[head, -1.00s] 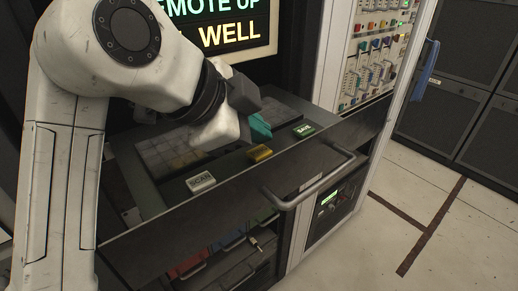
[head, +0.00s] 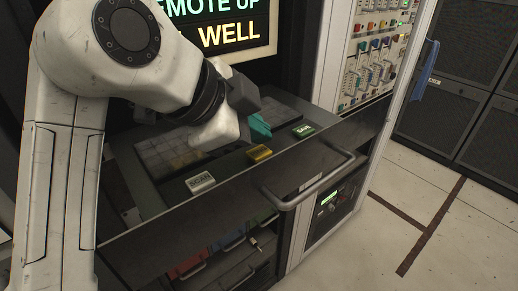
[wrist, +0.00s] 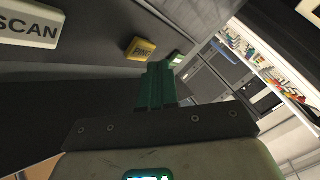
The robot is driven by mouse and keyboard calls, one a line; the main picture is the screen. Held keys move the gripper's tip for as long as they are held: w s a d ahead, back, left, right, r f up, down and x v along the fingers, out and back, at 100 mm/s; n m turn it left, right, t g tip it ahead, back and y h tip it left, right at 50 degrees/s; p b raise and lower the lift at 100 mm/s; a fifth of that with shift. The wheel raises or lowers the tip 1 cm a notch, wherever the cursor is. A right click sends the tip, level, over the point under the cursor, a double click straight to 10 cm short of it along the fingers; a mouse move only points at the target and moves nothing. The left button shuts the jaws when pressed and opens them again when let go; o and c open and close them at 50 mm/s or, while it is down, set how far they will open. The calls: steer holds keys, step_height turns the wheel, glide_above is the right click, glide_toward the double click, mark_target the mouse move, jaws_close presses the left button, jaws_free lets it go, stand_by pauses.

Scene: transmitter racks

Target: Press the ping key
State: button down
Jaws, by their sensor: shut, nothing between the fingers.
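The ping key is the yellow key (head: 260,153) in the middle of the drawer's front strip. It also shows in the wrist view (wrist: 141,48), where its lettering is small and tilted. My gripper (head: 262,128) has teal fingers closed together with nothing between them. In the head view the fingers are just behind the yellow key and apart from it. In the wrist view my gripper (wrist: 159,72) points up the picture, with the yellow key beyond and left of the tips. The exact gap is hard to tell.
A white SCAN key (head: 200,182) is left of the yellow key and a green key (head: 304,130) is right of it. The drawer has a protruding handle (head: 309,183). A lit screen (head: 230,30) stands behind, and a rack with coloured plugs (head: 372,55) is at the right.

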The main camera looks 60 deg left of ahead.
mark_target(255, 155)
steer(key=shift+f, duration=0.1)
stand_by(0.3)
steer(key=shift+f, duration=0.3)
steer(key=shift+f+b, duration=0.4)
stand_by(0.6)
steer(key=shift+r, duration=0.1)
steer(key=shift+r+p, duration=0.6)
steer(key=shift+r, duration=0.15)
steer(key=shift+r+p, duration=1.85)
steer(key=shift+r, duration=0.65)
